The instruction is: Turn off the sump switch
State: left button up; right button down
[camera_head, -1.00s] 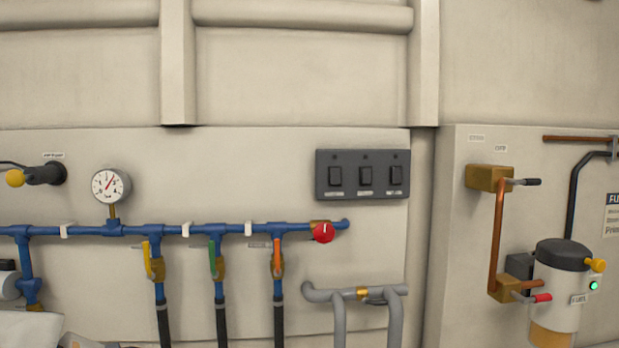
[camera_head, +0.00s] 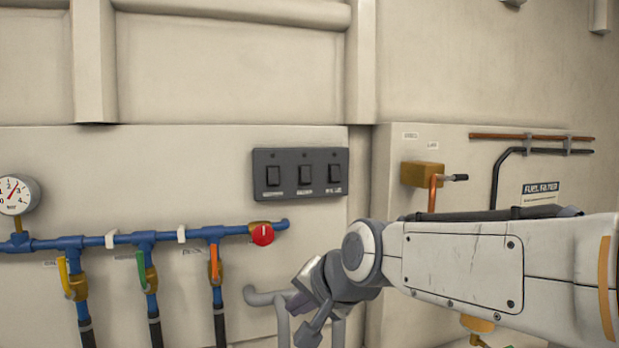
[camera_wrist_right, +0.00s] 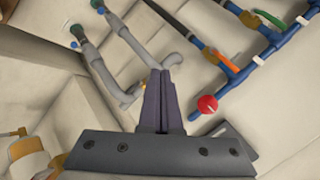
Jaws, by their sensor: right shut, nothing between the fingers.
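A dark grey switch panel (camera_head: 322,155) with three black rocker switches is on the wall, in the middle of the head view. The rockers are the left one (camera_head: 273,175), the middle one (camera_head: 305,174) and the right one (camera_head: 334,173). Labels lie under them, too small to read, so I cannot tell which is the sump switch. My right gripper (camera_head: 306,328) is below the panel, apart from it, near the grey pipes. In the right wrist view its fingers (camera_wrist_right: 160,98) are shut and empty. My left gripper is not in view.
A red knob (camera_head: 262,235) ends the blue pipe left below the panel. Orange (camera_head: 214,264), green (camera_head: 141,270) and yellow (camera_head: 64,275) valve handles are farther left. Grey pipes (camera_head: 262,298) run beneath. A brass valve (camera_head: 422,174) is at the right.

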aim_at(306, 179)
jog(key=w+d+r+m+t, duration=0.3)
jog(key=w+r+m, duration=0.1)
jog(key=r, duration=0.6)
jog(key=w+d+r+m+t, duration=0.3)
jog(key=w+r+m, duration=0.2)
jog(key=r, duration=0.5)
jog(key=shift+w+d+t+h+p, duration=0.15)
jog(key=shift+w+t+h+p, duration=0.2)
jog(key=shift+w, duration=0.9)
jog(key=p+x, duration=0.3)
jog(key=x, duration=1.1)
jog(key=shift+r, duration=0.1)
